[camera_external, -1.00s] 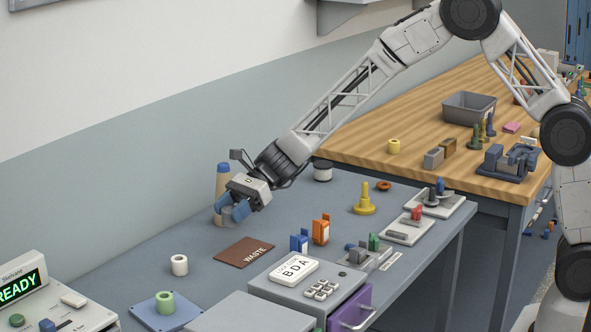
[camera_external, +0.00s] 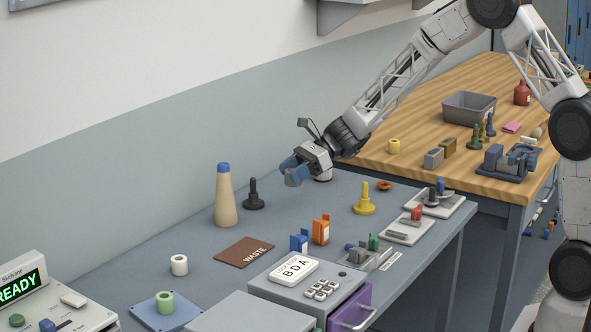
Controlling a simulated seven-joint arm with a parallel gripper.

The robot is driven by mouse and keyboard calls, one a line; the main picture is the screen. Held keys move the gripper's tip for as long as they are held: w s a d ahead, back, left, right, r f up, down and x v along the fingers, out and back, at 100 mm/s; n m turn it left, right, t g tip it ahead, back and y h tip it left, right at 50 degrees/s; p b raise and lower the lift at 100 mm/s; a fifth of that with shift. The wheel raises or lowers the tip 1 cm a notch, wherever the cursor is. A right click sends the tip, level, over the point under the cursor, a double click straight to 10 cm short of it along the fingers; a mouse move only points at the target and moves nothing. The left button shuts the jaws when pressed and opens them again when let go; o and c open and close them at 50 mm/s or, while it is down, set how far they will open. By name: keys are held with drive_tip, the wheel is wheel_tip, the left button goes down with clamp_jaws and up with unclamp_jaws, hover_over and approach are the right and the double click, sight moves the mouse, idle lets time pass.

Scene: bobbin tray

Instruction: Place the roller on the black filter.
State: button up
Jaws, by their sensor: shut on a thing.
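A black peg-like piece with a wide round base (camera_external: 254,196) stands upright on the table, left of my gripper.
A tan bottle with a blue cap (camera_external: 226,200) stands at the left. A yellow peg (camera_external: 365,203) and an orange ring (camera_external: 384,186) are to the right. An orange holder (camera_external: 321,231) and a brown WASTE mat (camera_external: 244,252) lie nearer. The table between is clear.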

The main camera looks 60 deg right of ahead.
drive_tip(key=s+d+m+t+h, duration=0.1)
drive_tip(key=s+d, duration=0.2)
drive_tip(key=d, duration=0.9)
drive_tip(key=s+d+m+t+h, duration=0.1)
drive_tip(key=s+d, duration=0.3)
drive_tip(key=d, duration=0.8)
drive_tip(key=shift+s+m+t+h, duration=0.25)
drive_tip(key=shift+m+t+h, duration=0.05)
drive_tip(key=shift+m+t, duration=0.45)
drive_tip(key=shift+w+d, duration=0.15)
drive_tip(key=w+d, duration=0.1)
drive_tip(key=w, duration=0.4)
drive_tip(key=w+d+f, duration=0.1)
drive_tip(key=w, duration=0.4)
drive_tip(key=w+d, duration=0.2)
drive_tip(key=w, duration=0.3)
drive_tip(key=shift+w+f, duration=0.15)
drive_tip(key=shift+f, duration=0.1)
drive_tip(key=shift+f, duration=1.75)
drive_tip(key=shift+f, duration=0.15)
drive_tip(key=o, duration=0.9)
drive_tip(key=shift+o, duration=0.2)
